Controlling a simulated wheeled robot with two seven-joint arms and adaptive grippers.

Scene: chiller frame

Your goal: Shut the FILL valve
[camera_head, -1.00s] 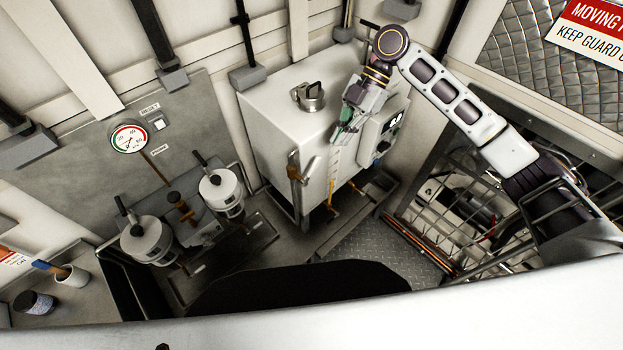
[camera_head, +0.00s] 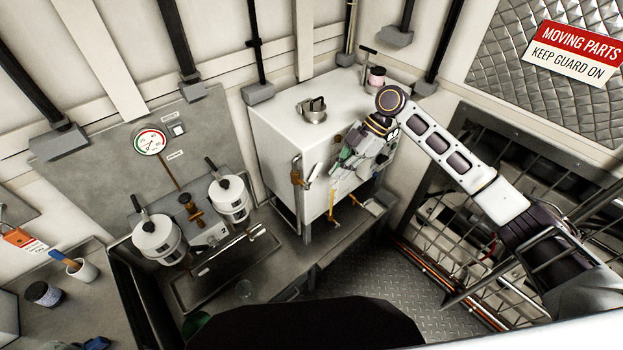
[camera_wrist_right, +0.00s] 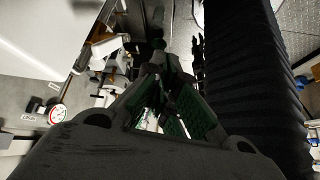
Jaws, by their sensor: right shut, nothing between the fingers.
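A white tank (camera_head: 275,140) stands at the back wall. A brass valve (camera_head: 296,177) with a pale lever (camera_head: 314,173) sits at its left front corner. I can read no FILL label, so I cannot tell for sure which valve is FILL. My right gripper (camera_head: 338,170) is in front of the tank's front face, to the right of the brass valve and apart from it. Its green-padded fingers (camera_wrist_right: 165,75) are shut and empty in the wrist view. The gripper and wrist hide part of the tank's front. My left gripper is out of view.
Two white-topped canisters (camera_head: 156,237) (camera_head: 229,194) stand left of the tank, below a round gauge (camera_head: 150,142). A yellow tube (camera_head: 331,205) hangs at the tank front. A metal guard cage (camera_head: 480,215) is at the right. A pink jar (camera_head: 376,78) stands on the tank.

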